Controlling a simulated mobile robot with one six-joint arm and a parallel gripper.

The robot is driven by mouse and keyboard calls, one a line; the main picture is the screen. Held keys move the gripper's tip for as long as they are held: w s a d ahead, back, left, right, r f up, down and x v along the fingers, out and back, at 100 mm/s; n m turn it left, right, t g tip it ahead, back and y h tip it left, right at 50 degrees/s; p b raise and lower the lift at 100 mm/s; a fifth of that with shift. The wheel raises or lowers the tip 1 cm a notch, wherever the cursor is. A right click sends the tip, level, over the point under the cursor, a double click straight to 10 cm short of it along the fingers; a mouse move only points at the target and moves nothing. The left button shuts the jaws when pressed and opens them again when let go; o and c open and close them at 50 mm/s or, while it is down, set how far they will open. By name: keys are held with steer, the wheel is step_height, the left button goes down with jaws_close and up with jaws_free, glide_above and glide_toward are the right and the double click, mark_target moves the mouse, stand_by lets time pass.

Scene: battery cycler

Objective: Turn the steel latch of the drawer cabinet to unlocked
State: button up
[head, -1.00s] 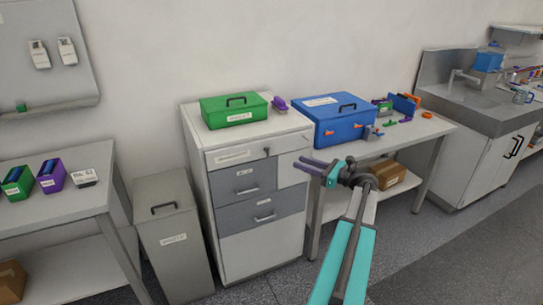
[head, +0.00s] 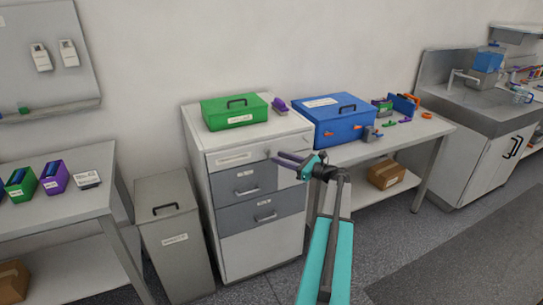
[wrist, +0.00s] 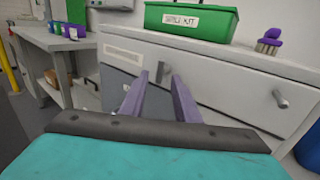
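The drawer cabinet (head: 253,247) stands in the middle of the head view, white with grey drawer fronts. Its steel latch (wrist: 280,98) is a small lever on the white top front, right of my gripper in the wrist view and slanting slightly down to the right. In the head view the latch is small and close to my fingertips, hard to make out. My gripper (head: 275,157) has purple fingers in front of the cabinet's upper right. In the wrist view my gripper (wrist: 160,77) has its fingers apart with nothing between them, pointing at the front left of the latch.
A green kit box (head: 234,110) and a purple-handled brush (head: 278,105) sit on the cabinet top. A blue box (head: 345,122) stands on the bench at right. A grey bin (head: 175,240) and a table (head: 65,218) stand at left. Floor in front is open.

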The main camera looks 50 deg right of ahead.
mark_target(267, 153)
steer(key=shift+p+x, duration=0.4)
steer(key=shift+x, duration=1.65)
